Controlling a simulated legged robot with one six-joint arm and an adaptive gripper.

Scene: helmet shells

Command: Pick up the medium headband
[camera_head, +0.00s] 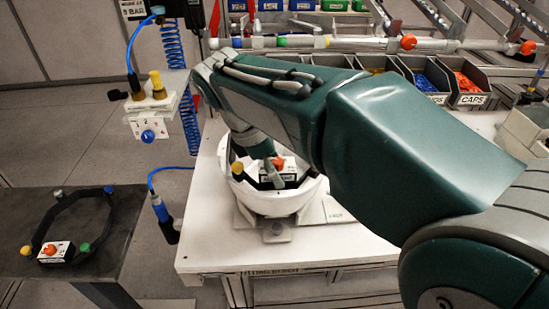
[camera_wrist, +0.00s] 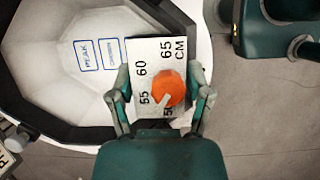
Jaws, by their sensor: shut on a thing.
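A white helmet shell (camera_head: 262,200) stands on the white bench. A dark, angular headband (camera_head: 240,174) with a white size block and an orange knob (camera_head: 278,162) sits at the shell's opening. In the wrist view the headband (camera_wrist: 58,124) rings the shell's pale inside (camera_wrist: 60,55). My gripper (camera_wrist: 160,85) is shut on the headband's size block, with one finger on each side. The block shows 55, 60 and 65 CM. In the head view my gripper (camera_head: 272,158) is partly hidden by my arm. I cannot tell whether the headband touches the shell.
Another dark headband (camera_head: 80,220) with coloured knobs lies on the dark table (camera_head: 115,240) at left. A blue-handled tool (camera_head: 163,212) hangs at the bench's left edge (camera_head: 195,235). Bins of caps (camera_head: 468,98) and a rail (camera_head: 340,44) stand behind.

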